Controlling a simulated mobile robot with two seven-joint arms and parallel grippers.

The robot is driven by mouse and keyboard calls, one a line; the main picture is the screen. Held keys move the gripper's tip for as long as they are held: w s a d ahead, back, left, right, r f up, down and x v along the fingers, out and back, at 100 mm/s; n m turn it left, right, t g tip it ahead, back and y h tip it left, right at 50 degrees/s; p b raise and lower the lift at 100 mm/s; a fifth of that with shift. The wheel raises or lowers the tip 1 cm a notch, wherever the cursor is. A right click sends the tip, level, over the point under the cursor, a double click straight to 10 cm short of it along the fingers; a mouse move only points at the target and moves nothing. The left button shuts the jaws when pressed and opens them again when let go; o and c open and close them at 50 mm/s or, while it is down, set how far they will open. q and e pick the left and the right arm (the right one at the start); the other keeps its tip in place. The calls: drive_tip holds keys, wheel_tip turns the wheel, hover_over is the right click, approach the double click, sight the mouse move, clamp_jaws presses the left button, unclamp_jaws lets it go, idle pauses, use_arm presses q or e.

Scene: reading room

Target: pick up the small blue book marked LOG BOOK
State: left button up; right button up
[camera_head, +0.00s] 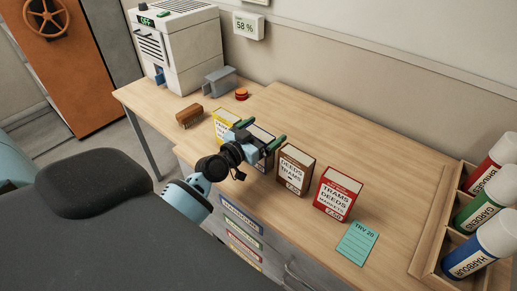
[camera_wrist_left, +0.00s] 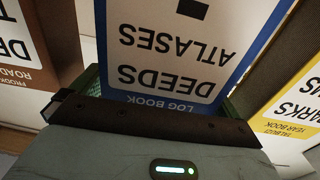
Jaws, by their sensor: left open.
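The small blue book marked LOG BOOK (camera_wrist_left: 190,48) fills the middle of the left wrist view, its white label reading upside down. In the head view the blue book (camera_head: 263,132) stands upright in a row on the desk, its front mostly hidden by my left gripper (camera_head: 260,135). My left gripper is open, with green-padded fingers, one on either side of the book. In the wrist view the fingers (camera_wrist_left: 165,92) show at the book's two sides; I cannot tell whether they touch it. My right gripper is not in view.
A yellow book (camera_head: 225,122) stands left of the blue one; a brown book (camera_head: 295,168) and a red book (camera_head: 339,192) stand right. A teal card (camera_head: 357,243) lies near the front edge. A brush (camera_head: 189,116) and a white machine (camera_head: 180,50) are left. The desk behind is clear.

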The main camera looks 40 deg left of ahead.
use_arm(q)
drive_tip(key=c, duration=1.3)
drive_tip(key=shift+r, duration=0.2)
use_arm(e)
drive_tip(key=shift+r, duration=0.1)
